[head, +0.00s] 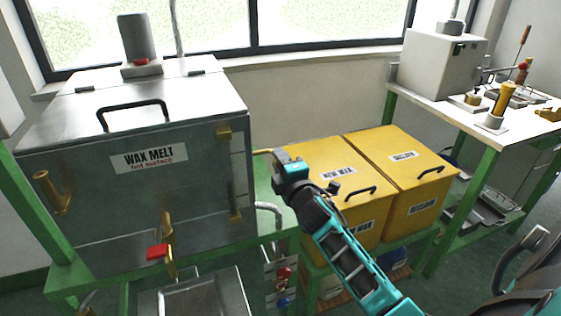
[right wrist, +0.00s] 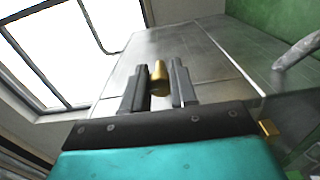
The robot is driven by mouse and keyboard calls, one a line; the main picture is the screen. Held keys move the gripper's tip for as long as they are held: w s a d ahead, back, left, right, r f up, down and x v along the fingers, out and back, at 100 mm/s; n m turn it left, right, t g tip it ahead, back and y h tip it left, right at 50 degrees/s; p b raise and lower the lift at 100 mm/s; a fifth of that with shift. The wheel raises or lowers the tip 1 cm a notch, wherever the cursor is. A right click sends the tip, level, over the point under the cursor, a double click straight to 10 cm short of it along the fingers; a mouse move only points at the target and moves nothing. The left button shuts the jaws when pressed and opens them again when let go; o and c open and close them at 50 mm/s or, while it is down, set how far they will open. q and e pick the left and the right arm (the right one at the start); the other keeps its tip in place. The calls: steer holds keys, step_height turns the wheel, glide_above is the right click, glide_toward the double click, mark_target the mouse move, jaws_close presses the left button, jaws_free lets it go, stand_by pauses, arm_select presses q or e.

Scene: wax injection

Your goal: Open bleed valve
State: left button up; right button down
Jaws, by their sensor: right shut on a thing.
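The grey metal wax melt tank (head: 200,185) stands at the left in the head view, with brass fittings on its front. My right gripper (head: 272,154) is at the tank's right side, with its fingers pointing towards the tank. In the right wrist view a small brass knob (right wrist: 158,77), which looks like the bleed valve's handle, sits between the two fingers of the gripper (right wrist: 158,88). The gripper is shut on this knob. In the head view the gripper's body hides most of the knob. My left gripper is not in view.
A red-handled tap (head: 158,251) is low on the tank's front, above a metal tray (head: 203,296). Two yellow bins (head: 400,160) stand right of the tank, beneath and behind my right arm. A green-legged bench (head: 455,115) with tools is at the far right.

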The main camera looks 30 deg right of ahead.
steer(key=c, duration=0.9)
jaws_free()
steer(key=v, duration=1.3)
steer(key=shift+w, duration=0.1)
